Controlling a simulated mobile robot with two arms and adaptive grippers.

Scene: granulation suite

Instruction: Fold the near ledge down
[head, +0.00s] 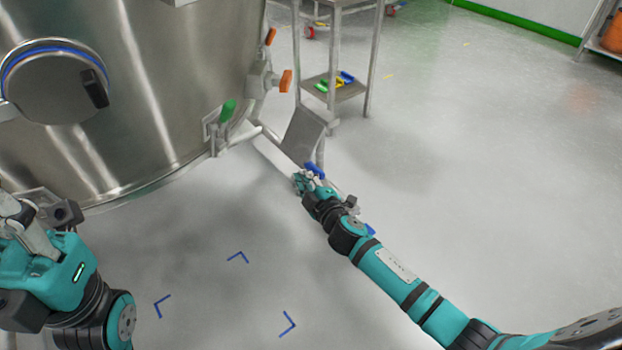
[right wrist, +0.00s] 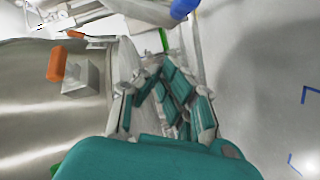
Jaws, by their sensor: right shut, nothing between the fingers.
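A grey tilted panel (head: 303,133), which looks like the ledge, slopes beside the steel vessel in the head view. A blue tab (head: 315,170) sits just below its lower end, and a blue piece also shows at the top of the right wrist view (right wrist: 184,8). My right gripper (head: 303,181) is shut and empty, right by the blue tab; I cannot tell whether they touch. Its fingers partly hide what lies beyond. My left gripper (head: 28,222) is at the lower left, beside the vessel, its jaw state unclear.
The large steel vessel (head: 150,90) fills the upper left, with a green handle (head: 227,111) and orange handles (head: 286,80) on its side. A steel stand (head: 340,90) holds coloured items behind the panel. Blue corner marks (head: 238,257) lie on open floor.

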